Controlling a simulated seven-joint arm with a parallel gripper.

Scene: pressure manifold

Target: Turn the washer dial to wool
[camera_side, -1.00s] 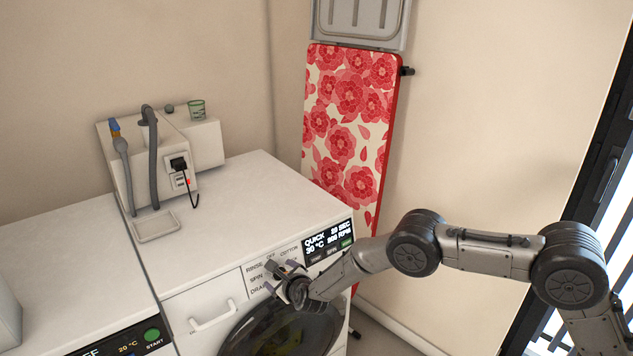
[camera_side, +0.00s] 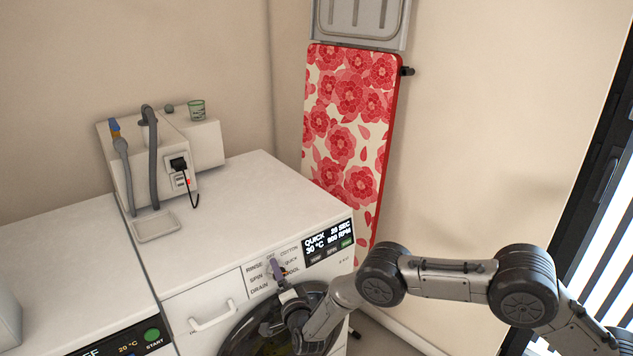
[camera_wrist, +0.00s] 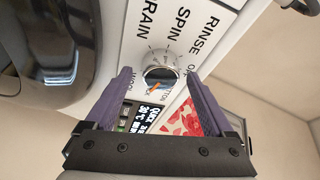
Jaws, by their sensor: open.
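The washer (camera_side: 245,210) has a round dial on its front panel. In the wrist view the dial (camera_wrist: 161,74) is silver with a dark reflective face and an orange mark on its lower edge, towards the QUICK label. The WOOL label (camera_wrist: 124,82) is to the left of that mark. My gripper (camera_wrist: 158,76) is open, with one purple finger on each side of the dial and visible gaps between; I cannot tell how far out the tips are. In the side view my gripper (camera_side: 279,270) hides the dial.
The washer's display (camera_side: 328,241) reads QUICK, 30 °C. The round door (camera_side: 247,338) is just below the dial, close to my gripper. A drawer handle (camera_side: 213,319) is to the left. A floral ironing board (camera_side: 345,130) stands behind.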

